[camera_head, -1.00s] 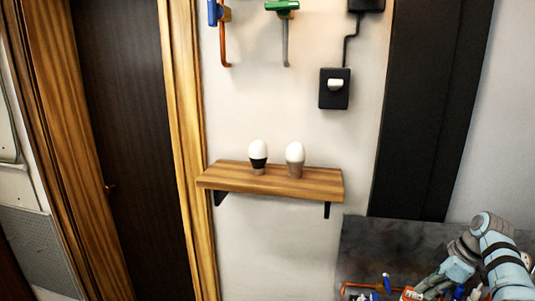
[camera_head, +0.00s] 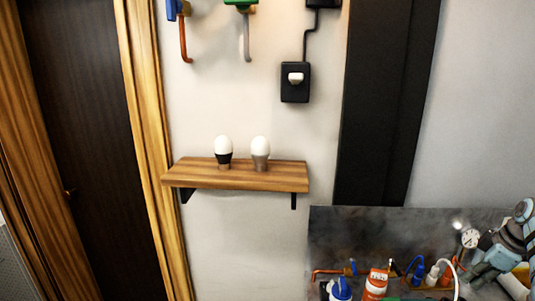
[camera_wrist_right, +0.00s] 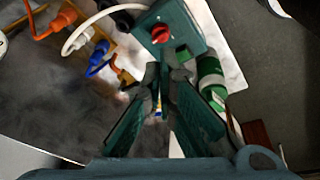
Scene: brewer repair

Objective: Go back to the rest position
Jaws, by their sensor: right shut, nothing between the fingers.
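My right arm comes in at the right edge of the head view, with the right gripper (camera_head: 480,274) low in the corner, above the cluttered worktop. In the right wrist view my right gripper (camera_wrist_right: 163,75) shows its two teal fingers closed together at the tips, with nothing held. It points at a grey-green box with a red knob (camera_wrist_right: 162,33). I cannot tell whether the tips touch the box. My left gripper is not in view.
A dark worktop (camera_head: 335,230) holds an orange-labelled bottle (camera_head: 375,283), a blue-and-white bottle (camera_head: 340,290), a copper pipe (camera_head: 328,272) and cables. A wooden shelf (camera_head: 240,178) carries two bulbs (camera_head: 223,146).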

